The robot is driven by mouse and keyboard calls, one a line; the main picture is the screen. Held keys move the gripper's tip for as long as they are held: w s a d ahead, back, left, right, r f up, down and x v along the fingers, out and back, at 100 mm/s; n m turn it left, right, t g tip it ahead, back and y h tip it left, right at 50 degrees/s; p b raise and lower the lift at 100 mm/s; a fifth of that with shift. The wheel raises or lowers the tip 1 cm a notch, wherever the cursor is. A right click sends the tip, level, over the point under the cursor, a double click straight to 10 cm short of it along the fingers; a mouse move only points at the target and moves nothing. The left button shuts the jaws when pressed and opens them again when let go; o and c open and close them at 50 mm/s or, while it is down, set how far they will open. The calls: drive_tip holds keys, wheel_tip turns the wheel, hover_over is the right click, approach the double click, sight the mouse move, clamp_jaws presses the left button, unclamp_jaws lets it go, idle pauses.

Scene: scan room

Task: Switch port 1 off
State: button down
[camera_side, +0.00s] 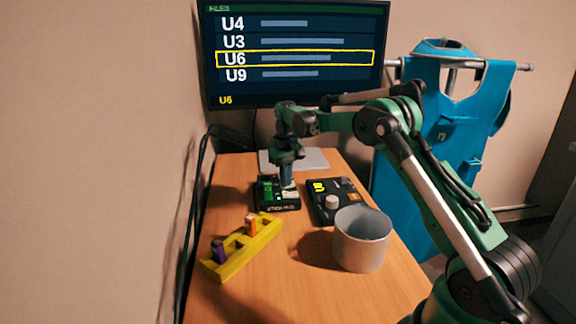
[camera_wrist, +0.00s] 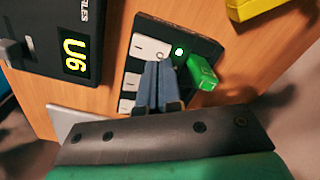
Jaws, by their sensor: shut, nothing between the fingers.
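The black hub (camera_side: 278,207) sits on the desk with lettering on its front edge. In the wrist view the hub (camera_wrist: 205,48) has a row of white pads (camera_wrist: 146,49). A green stick (camera_wrist: 203,73) stands in it, and a small green light (camera_wrist: 179,52) is lit beside the stick. No port number can be read. My gripper (camera_wrist: 159,66) is shut and empty, its fingertips over the hub close to the first white pad and left of the stick. I cannot tell whether they touch. In the side view my gripper (camera_side: 287,186) points down at the hub and hides part of it.
A black unit (camera_side: 335,200) with a knob shows U6, right of the hub. A grey cup (camera_side: 360,250) stands in front of it. A yellow rack (camera_side: 240,262) holds an orange and a purple stick. The screen (camera_side: 295,50) has U6 framed.

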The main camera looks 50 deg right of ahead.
sight(286, 193)
drive_tip(key=shift+f, duration=1.15)
idle(0.5)
drive_tip(key=shift+r, duration=3.5)
